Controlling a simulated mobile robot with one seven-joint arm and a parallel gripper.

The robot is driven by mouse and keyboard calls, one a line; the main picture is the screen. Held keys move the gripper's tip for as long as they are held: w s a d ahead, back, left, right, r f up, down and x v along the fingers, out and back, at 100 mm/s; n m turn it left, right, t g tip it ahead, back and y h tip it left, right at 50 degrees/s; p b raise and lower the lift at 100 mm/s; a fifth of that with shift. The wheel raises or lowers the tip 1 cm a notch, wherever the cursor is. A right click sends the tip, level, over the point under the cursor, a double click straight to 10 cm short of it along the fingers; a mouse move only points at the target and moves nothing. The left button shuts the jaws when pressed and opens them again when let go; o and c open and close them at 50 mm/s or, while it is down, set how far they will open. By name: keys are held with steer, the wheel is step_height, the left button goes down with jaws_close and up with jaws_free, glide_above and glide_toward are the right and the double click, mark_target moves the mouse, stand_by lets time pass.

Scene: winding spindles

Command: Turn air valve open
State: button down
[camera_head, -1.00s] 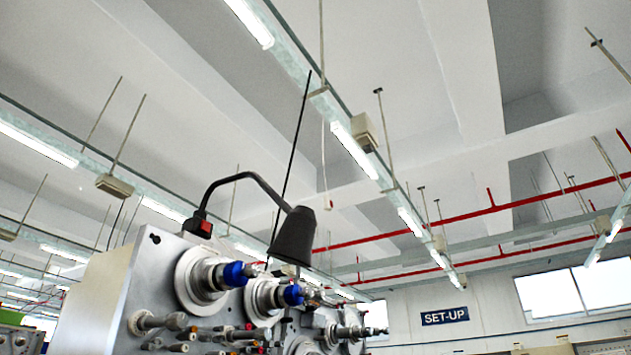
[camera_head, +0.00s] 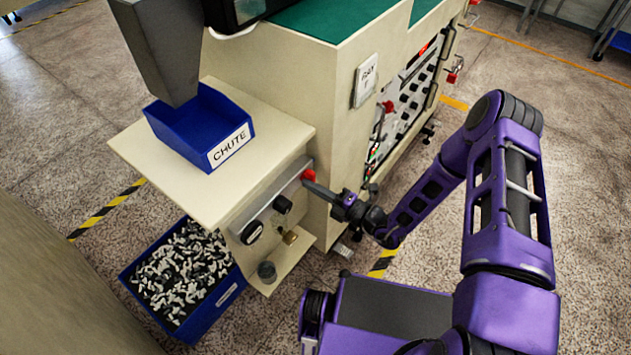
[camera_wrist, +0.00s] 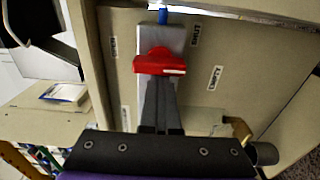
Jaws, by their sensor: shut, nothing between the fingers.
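The red air valve handle (camera_head: 308,175) is at the far end of a grey metal strip on the side of the cream bench. In the wrist view the red handle (camera_wrist: 160,63) lies crosswise over a grey plate (camera_wrist: 174,38), with a blue fitting (camera_wrist: 162,16) above it. My gripper (camera_head: 314,186) reaches in from the right, its dark fingers pointing at the handle. In the wrist view my gripper (camera_wrist: 160,84) has its fingers together, tips at the handle's lower edge. I cannot tell whether they touch it. The tips partly cover the valve's lower part.
A blue CHUTE bin (camera_head: 232,142) stands on the bench top. A blue crate (camera_head: 203,319) of small parts sits on the floor below. Floor right of the bench is partly clear.

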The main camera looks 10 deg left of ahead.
steer(key=shift+w+d+r+t, duration=0.15)
steer(key=shift+w+d+t, duration=0.15)
steer(key=shift+w, duration=0.25)
steer(key=shift+w+d+r+t, duration=0.1)
steer(key=shift+w+d+t, duration=0.15)
steer(key=shift+w, duration=0.25)
steer(key=c, duration=1.4)
jaws_free()
steer(key=shift+o, duration=1.1)
steer(key=shift+s+a+f+g, duration=0.1)
steer(key=shift+s+a+g, duration=0.05)
steer(key=shift+s+g, duration=0.15)
steer(key=shift+s+a+f+g, duration=0.1)
steer(key=shift+s+a+g, duration=0.05)
steer(key=shift+s, duration=0.25)
steer(key=o, duration=0.4)
steer(key=shift+c, duration=0.2)
steer(key=s+p+v, duration=0.1)
steer(key=v, duration=1.9)
steer(key=shift+a, duration=0.25)
steer(key=shift+f, duration=0.1)
